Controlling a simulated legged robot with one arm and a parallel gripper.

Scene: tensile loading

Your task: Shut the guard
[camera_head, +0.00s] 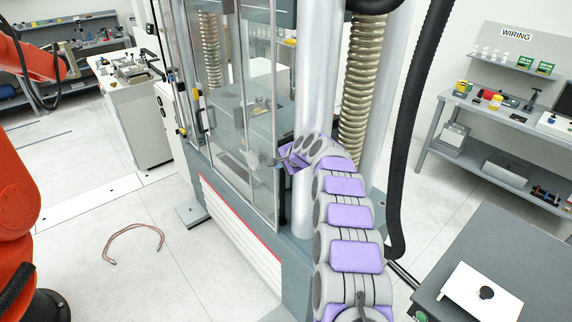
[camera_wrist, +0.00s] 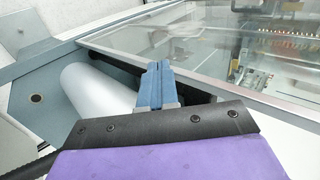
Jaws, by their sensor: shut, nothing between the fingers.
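The guard (camera_head: 247,130) is a set of clear panes in grey frames on the front of the tall testing machine. A dark handle (camera_head: 208,120) shows on its left part. I cannot tell how far the guard stands open. In the wrist view, my gripper's blue fingers (camera_wrist: 155,82) are together and empty. The clear pane (camera_wrist: 215,45) and its grey frame lie just beyond them. Contact with the frame is unclear.
A silver column (camera_head: 311,100) and a coiled screw (camera_head: 361,90) stand beside my arm. A black hose (camera_head: 412,130) hangs to the right. A grey cabinet (camera_head: 510,235) is at lower right. An orange robot arm (camera_head: 15,190) stands at left. A cable loop (camera_head: 133,232) lies on open floor.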

